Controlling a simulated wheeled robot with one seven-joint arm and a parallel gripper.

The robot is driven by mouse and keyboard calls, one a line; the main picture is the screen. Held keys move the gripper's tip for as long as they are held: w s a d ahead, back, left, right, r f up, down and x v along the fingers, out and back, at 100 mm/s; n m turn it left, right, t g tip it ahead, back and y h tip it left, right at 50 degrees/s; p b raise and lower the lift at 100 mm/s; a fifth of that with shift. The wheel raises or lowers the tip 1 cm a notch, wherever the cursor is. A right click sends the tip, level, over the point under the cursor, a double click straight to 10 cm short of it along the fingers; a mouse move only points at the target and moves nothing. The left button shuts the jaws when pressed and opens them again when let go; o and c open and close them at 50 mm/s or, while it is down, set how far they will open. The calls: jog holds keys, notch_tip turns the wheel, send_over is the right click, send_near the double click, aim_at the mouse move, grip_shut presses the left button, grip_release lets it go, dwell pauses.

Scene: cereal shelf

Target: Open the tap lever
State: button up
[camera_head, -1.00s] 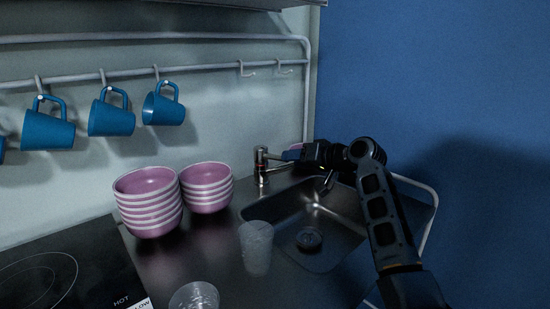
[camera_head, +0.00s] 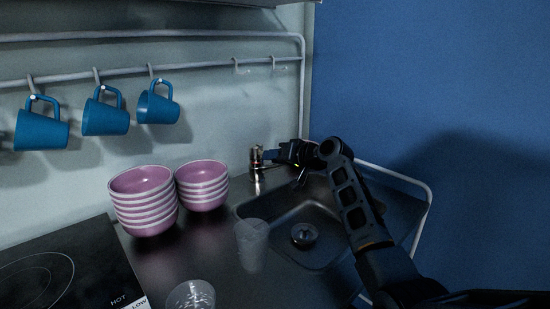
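The tap (camera_head: 257,160) is a small metal fixture at the back left corner of the sink (camera_head: 290,212). Its lever is too small and dark to make out. My gripper (camera_head: 272,155) reaches in from the right, with its tip at the upper part of the tap. I cannot tell whether it touches the tap, or whether its fingers are open or shut. My dark arm crosses the right side of the sink and hides part of it.
Two stacks of pink bowls, the taller (camera_head: 143,200) and the shorter (camera_head: 202,186), stand left of the sink. A clear cup (camera_head: 251,244) and a glass (camera_head: 192,295) stand in front. Blue mugs (camera_head: 106,116) hang from a rail above. A dark cooktop (camera_head: 70,265) lies at left.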

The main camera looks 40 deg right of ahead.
grip_shut()
dwell(0.3)
jog(key=shift+w+r+g+p, duration=0.1)
jog(key=shift+r+g+p, duration=0.35)
jog(key=shift+p, duration=0.6)
jog(key=shift+r+p, duration=0.3)
jog(key=shift+p, duration=0.2)
jog(key=shift+w+g+p, duration=0.1)
jog(key=shift+g+p, duration=0.45)
jog(key=shift+o, duration=1.8)
grip_release()
